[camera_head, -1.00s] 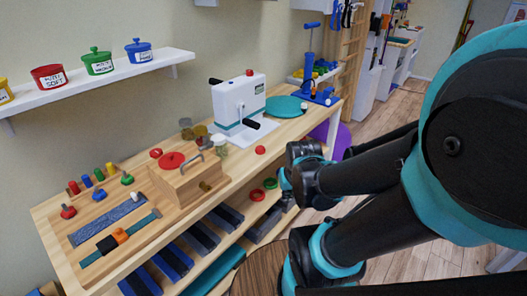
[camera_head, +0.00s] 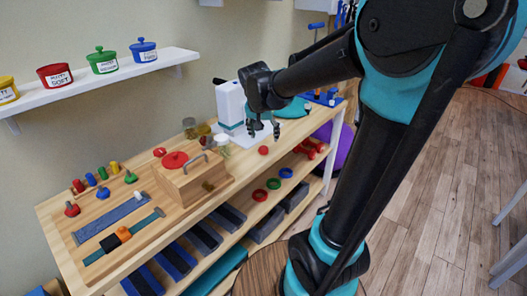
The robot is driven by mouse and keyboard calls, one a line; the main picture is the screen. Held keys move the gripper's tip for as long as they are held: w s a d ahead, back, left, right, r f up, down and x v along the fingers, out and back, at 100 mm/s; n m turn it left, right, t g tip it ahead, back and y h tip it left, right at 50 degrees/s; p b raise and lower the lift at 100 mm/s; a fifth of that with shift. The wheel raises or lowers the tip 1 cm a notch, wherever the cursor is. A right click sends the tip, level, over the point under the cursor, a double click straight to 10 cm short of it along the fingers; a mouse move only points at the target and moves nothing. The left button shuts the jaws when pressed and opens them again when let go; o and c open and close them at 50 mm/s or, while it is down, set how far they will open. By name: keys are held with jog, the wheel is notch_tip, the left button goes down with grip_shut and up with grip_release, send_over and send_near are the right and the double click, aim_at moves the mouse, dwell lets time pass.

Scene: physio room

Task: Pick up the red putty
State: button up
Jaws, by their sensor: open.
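A small round red lump (camera_head: 263,150), which looks like the red putty, lies on the bare wooden bench top near its front edge. My gripper (camera_head: 263,131) points down over the bench with its two dark fingers apart. In the picture it is just above the red lump, with a small gap between; nothing is between the fingers. A red pot (camera_head: 55,77) with a label, partly reading "soft", stands on the white wall shelf; I cannot see inside it.
A white device (camera_head: 230,104) stands behind my gripper, partly hidden by it. A wooden box with a red disc (camera_head: 174,160) and a metal handle stands left on the bench (camera_head: 236,170). Small jars (camera_head: 190,127) stand behind. The lower shelf holds coloured rings (camera_head: 273,183) and red dumbbells (camera_head: 311,148).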

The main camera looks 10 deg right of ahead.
jog(key=w+a+r+m, duration=0.1)
jog(key=w+a+r, duration=0.2)
jog(key=w, duration=0.1)
send_over(263, 148)
jog(key=s+a, duration=0.2)
jog(key=shift+m+h, duration=0.3)
jog(key=shift+h, duration=0.1)
jog(key=f, duration=1)
jog(key=shift+w+d+f, duration=0.1)
jog(key=shift+w+f, duration=0.1)
jog(key=shift+w, duration=0.05)
jog(key=shift+s+d+x, duration=0.1)
jog(key=shift+d+x, duration=0.05)
jog(key=shift+x, duration=1.2)
jog(key=shift+s+d+x, duration=0.1)
jog(key=shift+x, duration=1.25)
jog(key=c, duration=1.2)
